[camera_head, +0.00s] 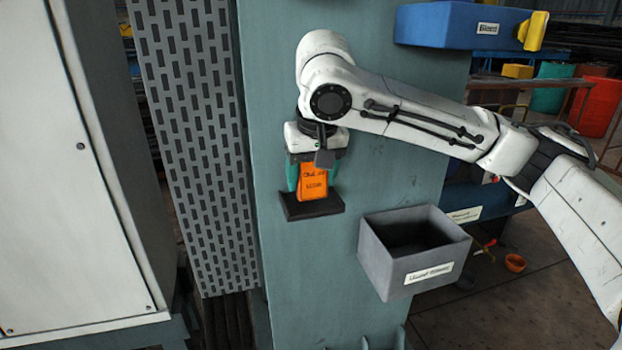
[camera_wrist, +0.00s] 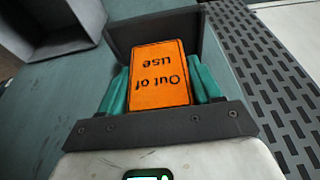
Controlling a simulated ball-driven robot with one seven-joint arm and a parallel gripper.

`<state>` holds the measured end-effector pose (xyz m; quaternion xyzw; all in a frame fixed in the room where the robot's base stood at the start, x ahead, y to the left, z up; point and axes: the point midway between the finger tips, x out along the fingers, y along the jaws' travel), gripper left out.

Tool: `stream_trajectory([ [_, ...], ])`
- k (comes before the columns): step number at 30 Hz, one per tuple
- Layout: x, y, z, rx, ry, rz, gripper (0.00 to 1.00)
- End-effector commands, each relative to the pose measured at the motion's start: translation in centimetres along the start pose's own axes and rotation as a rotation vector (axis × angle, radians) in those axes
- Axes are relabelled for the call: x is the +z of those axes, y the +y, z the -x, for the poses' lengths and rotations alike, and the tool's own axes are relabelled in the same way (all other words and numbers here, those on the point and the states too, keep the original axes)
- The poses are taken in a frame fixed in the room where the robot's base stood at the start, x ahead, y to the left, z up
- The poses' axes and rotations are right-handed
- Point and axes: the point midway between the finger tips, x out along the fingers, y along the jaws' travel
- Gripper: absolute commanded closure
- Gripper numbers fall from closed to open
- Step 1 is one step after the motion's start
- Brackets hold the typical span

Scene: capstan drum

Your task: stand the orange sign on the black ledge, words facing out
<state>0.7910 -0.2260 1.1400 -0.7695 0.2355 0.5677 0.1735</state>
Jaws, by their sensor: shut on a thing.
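The orange sign (camera_head: 313,182) has black words and is upright just over the black ledge (camera_head: 311,210), which sticks out from a grey-green column. Its words face outward, toward the head camera. In the wrist view the sign (camera_wrist: 160,76) reads "Out of use", upside down in that picture, with the ledge (camera_wrist: 125,36) behind it. My gripper (camera_head: 313,178) points down and its green fingers are shut on the sign's two sides; they also show in the wrist view (camera_wrist: 160,92). I cannot tell whether the sign's lower edge touches the ledge.
A grey open bin (camera_head: 420,273) with a label is fixed to the column, right of and below the ledge. A blue box (camera_head: 463,25) with a yellow part is at the upper right. A slotted grey panel (camera_head: 200,150) stands to the left. The column face (camera_head: 275,110) around the ledge is bare.

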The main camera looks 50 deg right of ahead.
Motion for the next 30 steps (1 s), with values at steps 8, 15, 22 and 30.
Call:
stream_trajectory([
  [8, -0.1, 0.0, -1.2, 0.000, 0.002, -0.001, 0.69],
  [15, 0.1, 0.0, -1.5, -0.001, 0.001, -0.001, 0.69],
  [22, 0.1, 0.0, -1.5, 0.000, 0.001, -0.001, 0.18],
  [30, 0.0, 0.0, -1.5, 0.000, 0.001, -0.001, 0.11],
])
